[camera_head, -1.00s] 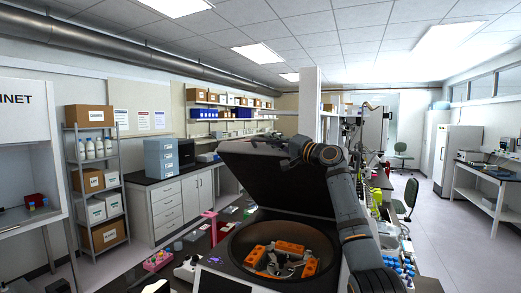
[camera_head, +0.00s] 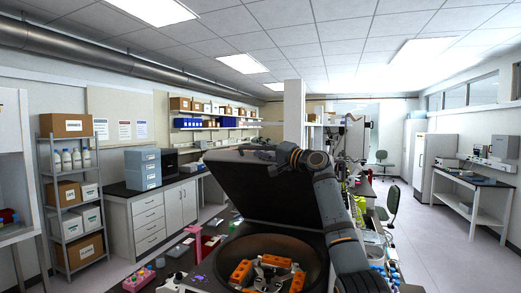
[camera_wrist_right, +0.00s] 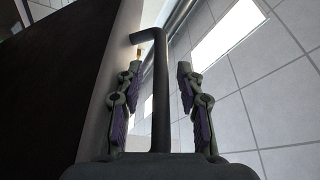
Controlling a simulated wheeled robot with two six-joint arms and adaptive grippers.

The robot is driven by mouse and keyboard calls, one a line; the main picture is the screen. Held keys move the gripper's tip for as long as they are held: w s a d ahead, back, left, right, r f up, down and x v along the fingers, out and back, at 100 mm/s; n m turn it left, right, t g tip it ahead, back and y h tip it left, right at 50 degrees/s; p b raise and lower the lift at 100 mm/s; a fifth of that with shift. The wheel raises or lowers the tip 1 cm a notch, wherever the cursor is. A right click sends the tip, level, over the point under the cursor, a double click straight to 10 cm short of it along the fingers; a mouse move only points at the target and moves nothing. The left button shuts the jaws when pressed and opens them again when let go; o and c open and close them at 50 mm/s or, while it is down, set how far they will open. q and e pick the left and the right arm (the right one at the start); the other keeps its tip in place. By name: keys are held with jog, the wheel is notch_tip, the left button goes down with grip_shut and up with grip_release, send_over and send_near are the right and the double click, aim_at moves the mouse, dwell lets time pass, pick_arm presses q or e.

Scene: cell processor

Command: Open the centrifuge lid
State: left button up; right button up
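The centrifuge (camera_head: 210,283) stands in front of me with its dark lid (camera_head: 262,192) raised and tilted back. The round bowl (camera_head: 318,262) is exposed, with a rotor and orange buckets (camera_head: 240,272) inside. My right gripper (camera_head: 268,163) is at the lid's upper edge, partly lost against the dark lid in the head view. In the right wrist view, its two fingers (camera_wrist_right: 160,100) stand apart on either side of a dark bent handle bar (camera_wrist_right: 160,95). Gaps show between the bar and both fingers. The lid's dark face (camera_wrist_right: 55,80) fills the left. My left gripper is not in view.
A pink rack (camera_head: 138,280) and a red stand (camera_head: 196,240) are on the bench left of the centrifuge. A shelf with boxes (camera_head: 68,195) is at the left.

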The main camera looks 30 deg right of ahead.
jog(key=shift+s+d, duration=0.15)
jog(key=v, duration=1.1)
jog(key=shift+s, duration=0.3)
jog(key=shift+f, duration=0.1)
